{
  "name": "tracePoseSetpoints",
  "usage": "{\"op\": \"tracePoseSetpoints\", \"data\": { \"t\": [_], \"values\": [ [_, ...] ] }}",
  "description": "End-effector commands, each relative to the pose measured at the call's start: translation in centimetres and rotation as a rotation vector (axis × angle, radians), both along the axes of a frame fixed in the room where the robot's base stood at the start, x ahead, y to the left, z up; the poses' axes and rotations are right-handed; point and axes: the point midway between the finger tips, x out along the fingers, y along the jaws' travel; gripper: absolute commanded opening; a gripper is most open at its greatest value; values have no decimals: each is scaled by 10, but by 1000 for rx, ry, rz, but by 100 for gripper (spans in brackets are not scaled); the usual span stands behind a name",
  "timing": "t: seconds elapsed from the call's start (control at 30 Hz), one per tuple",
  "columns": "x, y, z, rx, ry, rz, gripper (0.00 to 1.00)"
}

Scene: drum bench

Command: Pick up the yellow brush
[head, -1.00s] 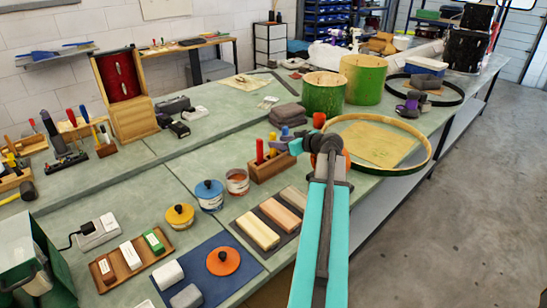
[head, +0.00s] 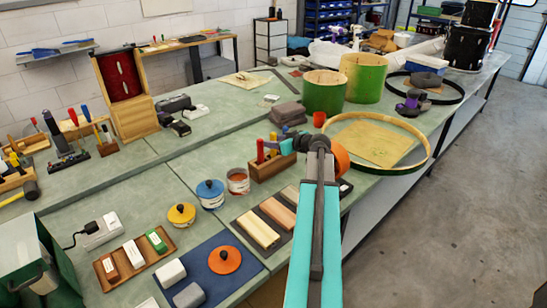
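A wooden holder (head: 270,172) stands on the green bench with upright red-handled tools (head: 260,151) in it. I cannot make out a yellow brush there for certain; my arm's end covers part of the holder's right side. My gripper (head: 280,147) is teal and points left, close over the holder's right end. Its fingers are too small to show whether they are open or shut, or whether they touch anything.
Wooden blocks (head: 258,230) lie in front of the holder. Tins (head: 210,194) stand left of it. A grey folded stack (head: 288,114) and a red cup (head: 319,119) stand behind. A large hoop (head: 428,160) lies to the right. An orange round shape (head: 341,158) shows beside my wrist.

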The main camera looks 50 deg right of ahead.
Motion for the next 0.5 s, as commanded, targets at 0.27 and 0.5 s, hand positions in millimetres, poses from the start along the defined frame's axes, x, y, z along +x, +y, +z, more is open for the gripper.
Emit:
{"op": "tracePoseSetpoints", "data": {
  "t": [0.27, 0.5],
  "values": [
    [0, 0, 0, 0, 0, 0, 7],
    [0, -1, 0, 0, 0, -1, 7]
  ]
}}
